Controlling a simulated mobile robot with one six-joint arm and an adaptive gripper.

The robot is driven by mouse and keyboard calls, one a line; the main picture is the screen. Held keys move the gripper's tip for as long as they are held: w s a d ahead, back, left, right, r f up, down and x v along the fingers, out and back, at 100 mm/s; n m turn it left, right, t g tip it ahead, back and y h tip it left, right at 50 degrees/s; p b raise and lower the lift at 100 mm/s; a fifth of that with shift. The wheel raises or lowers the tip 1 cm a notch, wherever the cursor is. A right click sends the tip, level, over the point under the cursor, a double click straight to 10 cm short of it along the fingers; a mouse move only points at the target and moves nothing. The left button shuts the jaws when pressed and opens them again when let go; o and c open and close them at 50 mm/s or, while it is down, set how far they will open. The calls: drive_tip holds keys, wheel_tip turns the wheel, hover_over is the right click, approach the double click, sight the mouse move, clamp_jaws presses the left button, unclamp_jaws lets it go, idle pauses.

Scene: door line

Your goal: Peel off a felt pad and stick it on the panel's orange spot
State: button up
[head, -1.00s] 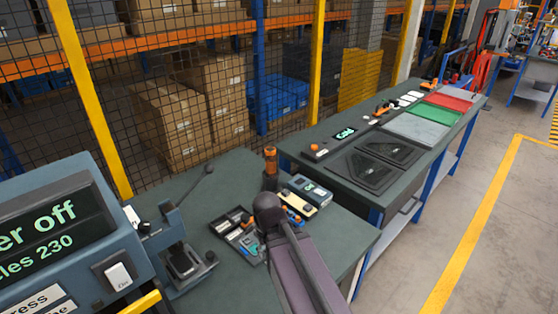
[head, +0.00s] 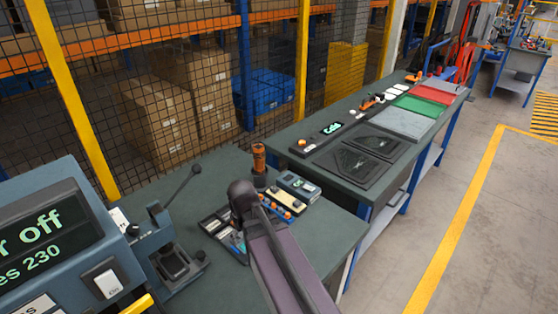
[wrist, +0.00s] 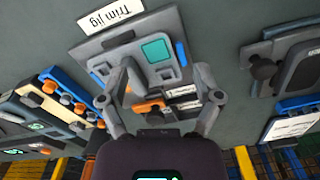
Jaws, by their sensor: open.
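My gripper (wrist: 162,100) is open in the wrist view, its two fingers spread above the grey jig plate (wrist: 96,50) with the "Trim jig" label. Nothing is held between the fingertips. In the head view my own arm hides the gripper. Two dark panels (head: 359,160) lie flat on the far bench, well away from the gripper. I cannot make out an orange spot on them. Small white flat pieces (head: 396,86) lie farther back on that bench; I cannot tell whether they are felt pads.
A press with a lever (head: 170,255) stands left of my arm. An orange-topped upright tool (head: 259,160) and a grey meter box (head: 298,186) stand beyond it. Green (head: 420,105) and red (head: 436,92) sheets lie on the far bench. The floor to the right is clear.

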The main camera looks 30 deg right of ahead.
drive_tip(key=w+d+r+n+p, duration=0.2)
drive_tip(key=w+d+r+p, duration=0.25)
drive_tip(key=w+d, duration=0.7)
wheel_tip(320, 180, up, 4)
drive_tip(key=n+t+p, duration=0.1)
drive_tip(key=p, duration=0.2)
hover_over(275, 188)
drive_tip(key=s, duration=0.2)
drive_tip(key=shift+d, duration=0.35)
drive_tip(key=shift+f, duration=0.2)
drive_tip(key=f+b, duration=0.4)
drive_tip(key=w+f+b, duration=0.1)
drive_tip(key=f+b, duration=0.4)
drive_tip(key=w+f+b, duration=0.1)
drive_tip(key=f+b, duration=0.3)
drive_tip(key=shift+a+f+b, duration=0.2)
drive_tip(key=shift+a+b, duration=0.15)
drive_tip(key=shift+c, duration=0.2)
drive_tip(key=shift+s, duration=0.1)
clamp_jaws()
